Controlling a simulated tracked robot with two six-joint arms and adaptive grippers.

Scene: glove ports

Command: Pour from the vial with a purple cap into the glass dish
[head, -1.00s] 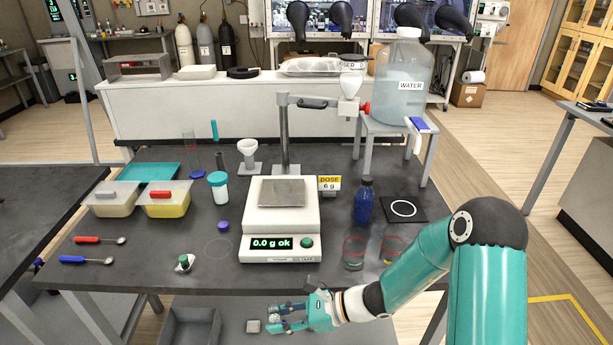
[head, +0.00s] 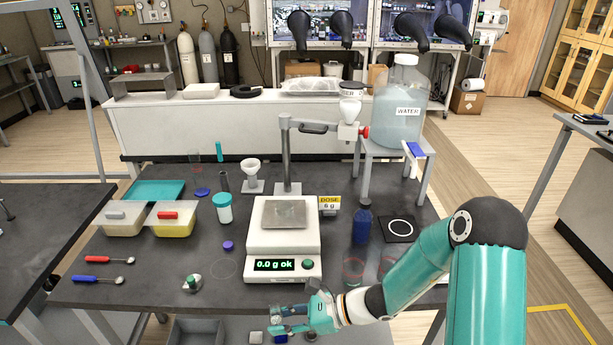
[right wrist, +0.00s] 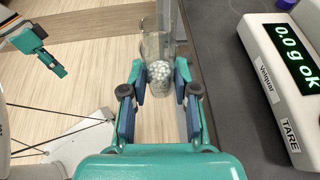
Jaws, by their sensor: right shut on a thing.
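My right gripper (head: 290,319) is near the front edge of the table, in front of the balance. In the right wrist view (right wrist: 160,80) its fingers are closed on a clear glass vial (right wrist: 153,45) with white beads in it. The vial's mouth is open. A purple cap (head: 228,245) lies by itself on the table, left of the balance. A faint clear shape on the balance pan (head: 285,213) may be the glass dish; I cannot tell for sure. A teal and dark gripper (right wrist: 40,48), likely my left, shows at the wrist view's upper left, its fingers unclear.
The balance (head: 283,266) reads 0.0 g. A blue bottle (head: 363,226) and glass beakers with reddish rims (head: 354,268) stand to its right. A white jar with a teal lid (head: 222,208) and lidded tubs (head: 171,222) stand left. A grey bin (head: 195,331) is below the front edge.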

